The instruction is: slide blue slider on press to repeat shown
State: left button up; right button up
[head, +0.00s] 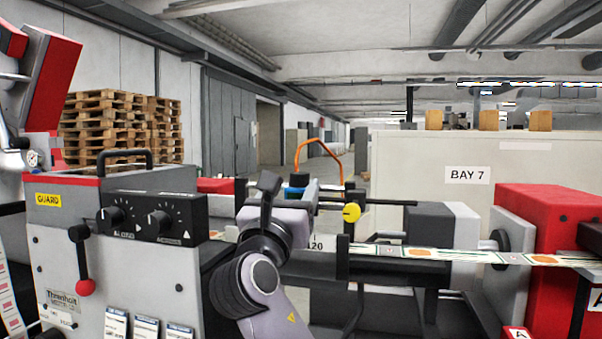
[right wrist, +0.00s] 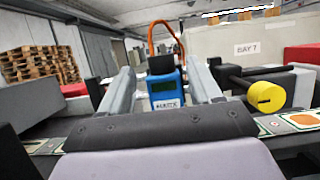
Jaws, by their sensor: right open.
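The blue slider (head: 299,193) is a blue block with a dark top on the press, partly hidden behind my right arm in the head view. In the right wrist view the blue slider (right wrist: 167,96) shows a small display and a label too small to read. My right gripper (head: 307,200) is open. In the right wrist view the right gripper (right wrist: 166,88) has one grey finger at each side of the blue slider. I cannot tell whether they touch it. My left gripper is not in view.
A yellow knob (head: 351,212) on a dark rod sits right of the gripper. A printed label web (head: 440,254) runs across to a red unit (head: 548,215). A grey control housing (head: 110,185) with black knobs stands at left.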

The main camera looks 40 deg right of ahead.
aim_at(297, 180)
jog(key=p+x, duration=0.1)
jog(key=x, duration=0.4)
jog(key=shift+w+d+r, duration=0.15)
jog(key=shift+w+d, duration=0.05)
jog(key=shift+d, duration=0.15)
